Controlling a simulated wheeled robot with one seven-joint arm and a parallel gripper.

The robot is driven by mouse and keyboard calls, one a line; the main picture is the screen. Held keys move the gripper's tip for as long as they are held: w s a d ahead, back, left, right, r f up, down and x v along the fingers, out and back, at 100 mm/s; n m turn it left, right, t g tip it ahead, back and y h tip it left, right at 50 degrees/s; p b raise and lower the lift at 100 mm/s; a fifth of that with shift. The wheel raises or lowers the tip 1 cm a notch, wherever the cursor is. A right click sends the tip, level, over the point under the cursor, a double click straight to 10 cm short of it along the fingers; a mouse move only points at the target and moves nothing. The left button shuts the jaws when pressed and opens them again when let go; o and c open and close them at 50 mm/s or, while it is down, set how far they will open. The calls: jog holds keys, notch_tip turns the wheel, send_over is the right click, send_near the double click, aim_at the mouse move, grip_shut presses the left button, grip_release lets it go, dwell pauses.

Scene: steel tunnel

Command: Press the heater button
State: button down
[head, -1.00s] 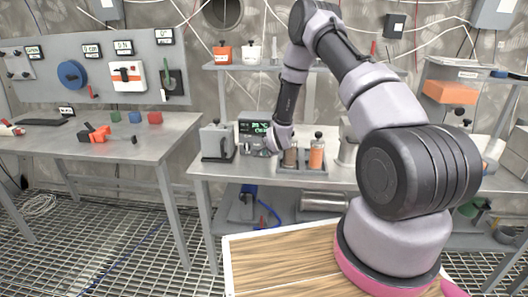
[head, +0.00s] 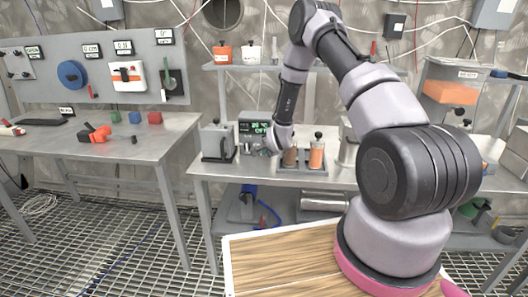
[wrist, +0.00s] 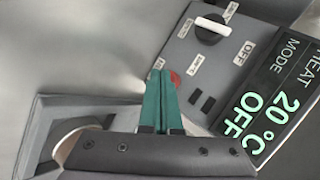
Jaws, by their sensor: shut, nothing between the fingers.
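The heater (head: 251,127) is a grey box with a dark display on the steel bench in the head view. In the wrist view its display (wrist: 283,104) reads HEAT MODE, 20 °C and OFF in green. A red button (wrist: 175,77) shows on its panel, partly hidden by my fingers. My gripper (wrist: 160,74) has teal fingers closed together with nothing between them. The fingertips are right beside the red button; I cannot tell whether they touch it. In the head view my gripper (head: 267,150) is at the front of the heater, small and partly hidden.
A black rotary knob (wrist: 210,30) with a white bar sits on the panel beyond the button. A rack with two orange-brown cylinders (head: 316,155) stands just right of the heater. A grey box with a handle (head: 217,142) stands at its left. A shelf is above.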

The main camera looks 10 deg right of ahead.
jog(key=shift+w, duration=0.15)
jog(key=shift+w+d, duration=0.15)
jog(key=shift+w, duration=0.15)
dwell(0.5)
jog(key=shift+s, duration=0.35)
jog(key=shift+s+a, duration=0.35)
jog(key=shift+s, duration=0.65)
jog(key=shift+s+a, duration=0.35)
jog(key=shift+s, duration=0.6)
jog(key=shift+s+a, duration=0.35)
jog(key=shift+s, duration=0.65)
